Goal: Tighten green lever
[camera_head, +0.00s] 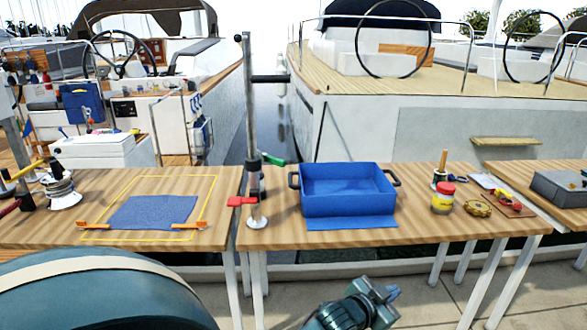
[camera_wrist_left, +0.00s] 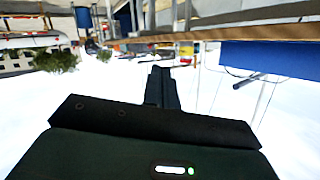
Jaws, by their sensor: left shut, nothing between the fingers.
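The green lever (camera_head: 271,159) sticks out to the right from an upright metal post (camera_head: 248,100) on the wooden bench. A red lever (camera_head: 241,201) sits lower on the same post and points left. My left gripper (camera_head: 378,298) is low at the bottom of the head view, in front of the bench and well apart from the green lever. Its fingers (camera_wrist_left: 162,88) show closed together in the left wrist view, with nothing between them. The green lever cannot be made out in the wrist view. My right gripper is not in view.
A blue bin (camera_head: 347,205) stands right of the post, close to it. A blue cloth (camera_head: 152,212) lies left, by a winch (camera_head: 62,190). A jar (camera_head: 443,198) and small tools are farther right. The floor in front of the bench is free.

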